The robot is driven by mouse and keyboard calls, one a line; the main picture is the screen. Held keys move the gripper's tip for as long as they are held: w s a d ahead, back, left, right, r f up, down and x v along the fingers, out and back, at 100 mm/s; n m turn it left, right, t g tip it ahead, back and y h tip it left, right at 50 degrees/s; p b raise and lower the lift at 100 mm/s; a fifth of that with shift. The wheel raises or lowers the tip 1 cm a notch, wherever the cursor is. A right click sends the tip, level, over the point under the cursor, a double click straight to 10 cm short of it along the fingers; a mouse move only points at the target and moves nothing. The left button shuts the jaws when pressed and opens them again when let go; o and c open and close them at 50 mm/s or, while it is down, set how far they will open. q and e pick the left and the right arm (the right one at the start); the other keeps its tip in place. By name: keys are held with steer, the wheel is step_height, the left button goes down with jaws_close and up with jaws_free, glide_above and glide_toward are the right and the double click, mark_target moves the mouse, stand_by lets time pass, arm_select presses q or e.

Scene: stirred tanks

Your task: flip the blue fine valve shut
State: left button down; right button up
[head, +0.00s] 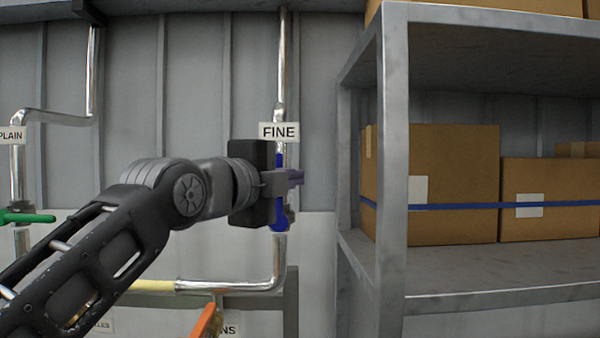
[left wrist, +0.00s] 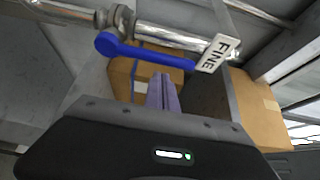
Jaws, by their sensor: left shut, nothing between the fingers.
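The blue fine valve (head: 279,219) sits on the vertical silver pipe below the FINE label (head: 279,132), partly hidden by my left gripper (head: 298,177). In the left wrist view its blue lever (left wrist: 150,54) lies along the pipe, with its free end by the label (left wrist: 217,54). My left gripper is shut and empty, in front of the valve in the head view. In the left wrist view its fingertips (left wrist: 162,80) are close beside the lever; I cannot tell whether they touch it. My right gripper is not in view.
A metal shelf (head: 393,150) with cardboard boxes (head: 455,180) stands close on the right. A green valve handle (head: 28,217) is on the PLAIN pipe at the left. An orange handle (head: 207,320) is below my left arm. A pipe (head: 235,285) bends left under the fine valve.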

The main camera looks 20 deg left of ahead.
arm_select(q)
steer(key=shift+s+a, duration=0.15)
steer(key=shift+a, duration=0.35)
steer(key=shift+s+a+n+b, duration=0.1)
steer(key=shift+a+n+b, duration=0.15)
steer(key=shift+b, duration=0.25)
